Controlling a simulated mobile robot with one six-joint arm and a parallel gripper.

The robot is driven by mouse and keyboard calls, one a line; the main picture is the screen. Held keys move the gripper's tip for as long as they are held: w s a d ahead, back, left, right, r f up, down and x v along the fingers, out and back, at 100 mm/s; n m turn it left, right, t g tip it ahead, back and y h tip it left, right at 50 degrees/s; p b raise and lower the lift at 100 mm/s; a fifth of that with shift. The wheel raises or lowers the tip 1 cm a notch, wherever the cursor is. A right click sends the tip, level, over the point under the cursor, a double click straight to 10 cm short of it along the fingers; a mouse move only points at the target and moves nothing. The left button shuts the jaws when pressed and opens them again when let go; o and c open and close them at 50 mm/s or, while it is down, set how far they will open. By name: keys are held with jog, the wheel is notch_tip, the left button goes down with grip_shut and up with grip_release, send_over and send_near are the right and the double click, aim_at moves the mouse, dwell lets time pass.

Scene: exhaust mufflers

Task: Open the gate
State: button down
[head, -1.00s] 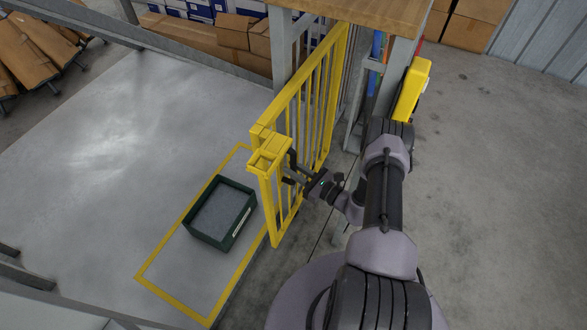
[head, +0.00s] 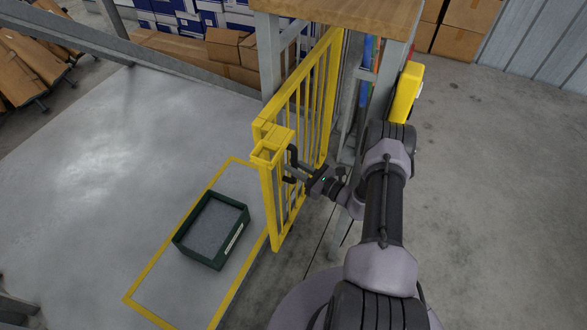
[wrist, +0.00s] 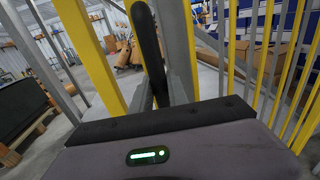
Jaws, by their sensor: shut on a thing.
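The yellow barred gate (head: 305,97) stands upright in the head view, running from its near end post back beside a grey steel post. It stands at an angle to the platform edge, beside the yellow floor outline. A black handle (head: 291,156) sits on its near end, under a yellow boxy top. My gripper (head: 297,178) is at this handle, on the gate's right side. In the wrist view my gripper (wrist: 162,93) is shut on the upright black handle (wrist: 147,40), with yellow bars behind. The fingertips are partly hidden by the handle.
A dark green bin (head: 237,243) sits inside the yellow floor outline (head: 160,259) left of the gate. A wooden top (head: 345,10) and a yellow box (head: 406,93) on a post are close to my arm. The concrete floor at right is clear.

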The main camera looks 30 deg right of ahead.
jog(key=c, duration=1.3)
grip_release()
jog(key=p+v, duration=0.3)
jog(key=v, duration=1.4)
jog(key=shift+s, duration=0.25)
jog(key=shift+s+d, duration=0.1)
